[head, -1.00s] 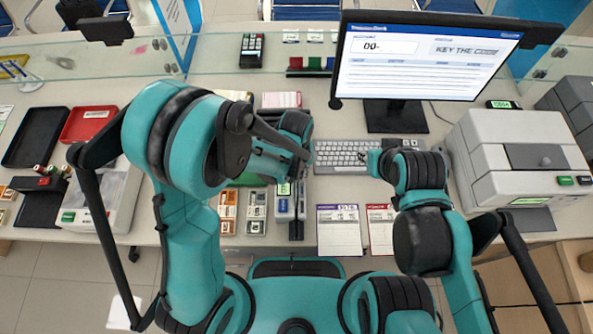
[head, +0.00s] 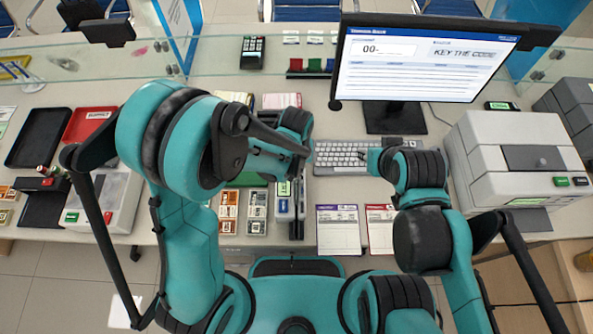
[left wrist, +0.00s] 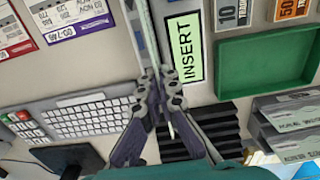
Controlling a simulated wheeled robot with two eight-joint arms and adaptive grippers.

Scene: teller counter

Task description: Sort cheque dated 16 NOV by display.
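The display (head: 430,62) stands at the back and shows "00-" in a box beside "KEY THE CODE". The keyboard (head: 345,156) lies below it; it also shows in the left wrist view (left wrist: 80,122). A purple-headed sheet (head: 338,230) and a red-headed sheet (head: 380,228) lie in front. No cheque dated 16 NOV is clearly readable.
A device labelled INSERT (left wrist: 184,47) is beside a green tray (left wrist: 265,65). Grey machines (head: 520,150) stand at right. A black tray (head: 36,137) and a red tray (head: 88,124) are at left. A glass screen runs along the back.

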